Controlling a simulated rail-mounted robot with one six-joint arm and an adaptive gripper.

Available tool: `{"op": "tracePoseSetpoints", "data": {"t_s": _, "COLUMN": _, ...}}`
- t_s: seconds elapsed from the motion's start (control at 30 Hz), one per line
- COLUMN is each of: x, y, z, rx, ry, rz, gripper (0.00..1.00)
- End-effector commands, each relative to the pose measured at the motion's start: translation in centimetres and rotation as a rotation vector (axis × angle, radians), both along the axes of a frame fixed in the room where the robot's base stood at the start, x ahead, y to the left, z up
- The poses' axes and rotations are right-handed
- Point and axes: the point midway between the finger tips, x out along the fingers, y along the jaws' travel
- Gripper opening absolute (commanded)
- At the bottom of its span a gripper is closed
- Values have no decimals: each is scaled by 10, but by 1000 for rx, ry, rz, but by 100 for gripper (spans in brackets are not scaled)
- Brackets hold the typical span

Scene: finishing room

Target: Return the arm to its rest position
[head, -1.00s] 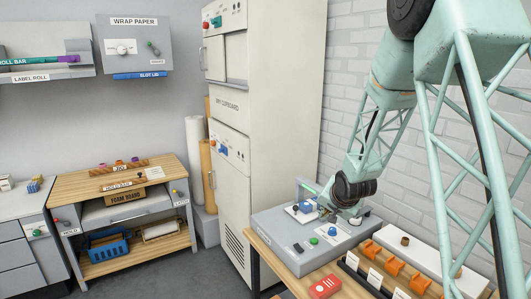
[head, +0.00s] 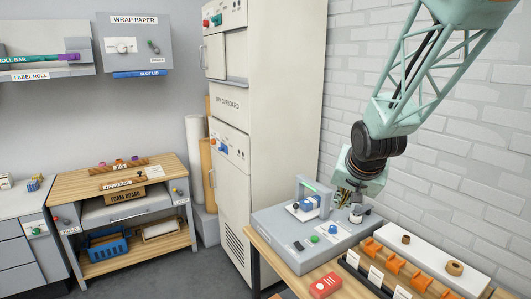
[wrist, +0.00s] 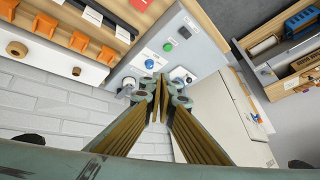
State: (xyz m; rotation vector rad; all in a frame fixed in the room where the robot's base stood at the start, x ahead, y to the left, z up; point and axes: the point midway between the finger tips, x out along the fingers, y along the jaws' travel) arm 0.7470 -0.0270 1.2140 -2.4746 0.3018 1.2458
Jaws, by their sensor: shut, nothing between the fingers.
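My gripper (head: 347,198) is at the end of my pale green lattice arm, above the right part of the grey machine box (head: 282,252) on the wooden bench. In the wrist view, my gripper (wrist: 160,92) has its fingers together with nothing between them. The box carries a small frame with a green strip (head: 313,190), a blue button (head: 332,229) and a green button (head: 314,239). In the wrist view the blue button (wrist: 149,64) and green button (wrist: 168,47) also show, just beyond the fingertips.
A tall white dry cupboard (head: 285,110) stands left of the bench. A rack with orange holders (head: 390,265) and a white block with tape rolls (head: 430,250) lie to the right. A red box (head: 325,286) is in front. A brick wall (head: 460,150) stands behind.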

Motion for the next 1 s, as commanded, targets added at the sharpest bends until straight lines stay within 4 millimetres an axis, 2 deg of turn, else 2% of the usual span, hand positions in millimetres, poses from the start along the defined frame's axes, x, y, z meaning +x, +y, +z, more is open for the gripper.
{"op": "tracePoseSetpoints", "data": {"t_s": 0.43, "x": -78, "y": 0, "z": 42, "rx": -53, "ry": 51, "rz": 50, "gripper": 0}}
{"op": "tracePoseSetpoints", "data": {"t_s": 1.0, "x": -185, "y": 3, "z": 77, "rx": -106, "ry": 121, "rz": 124, "gripper": 0}}
